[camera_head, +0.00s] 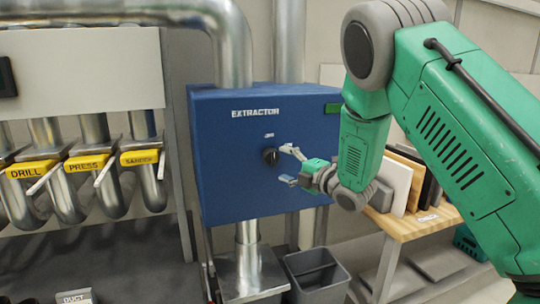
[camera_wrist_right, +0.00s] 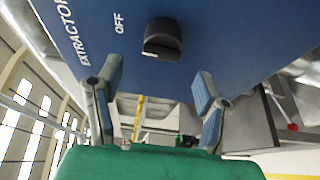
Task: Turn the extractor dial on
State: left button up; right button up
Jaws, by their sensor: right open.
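The extractor dial (camera_head: 270,156) is a black round knob on the front of the blue box (camera_head: 235,195) lettered EXTRACTOR. In the right wrist view the dial (camera_wrist_right: 162,38) shows a raised grip bar with a small white mark. The word OFF (camera_wrist_right: 118,22) is printed beside it there; the head view shows this label above the dial, too small to read. My right gripper (camera_head: 289,166) is open and empty, just right of the dial. In the wrist view its two blue-padded fingers (camera_wrist_right: 160,85) are apart, and the dial lies beyond their tips, untouched. My left gripper is not in view.
Silver ducts rise above the box, and one runs below it. Yellow-tagged pipes marked DRILL (camera_head: 62,173), PRESS and SANDER stand at left. A grey bin (camera_head: 318,275) sits below. A wooden bench (camera_head: 415,225) with upright panels (camera_head: 397,185) is at right, behind my arm.

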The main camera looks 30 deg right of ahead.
aim_at(278, 159)
jog(key=w, duration=0.3)
jog(key=w+p, duration=0.1)
jog(key=w, duration=0.1)
jog(key=shift+w+d+f, duration=0.1)
jog(key=shift+w+d, duration=0.05)
jog(key=shift+d, duration=0.1)
jog(key=shift+w+d+f, duration=0.2)
jog(key=shift+w+d, duration=0.15)
jog(key=shift+w, duration=0.1)
jog(key=shift+a+r, duration=0.1)
jog(key=shift+a, duration=0.3)
jog(key=shift+c, duration=0.4)
jog(key=shift+a+r, duration=0.15)
jog(key=shift+a, duration=0.3)
jog(key=c, duration=1.1)
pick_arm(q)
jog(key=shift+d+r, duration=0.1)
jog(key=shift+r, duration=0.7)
pick_arm(e)
jog(key=shift+o, duration=0.2)
jog(key=shift+d, duration=0.1)
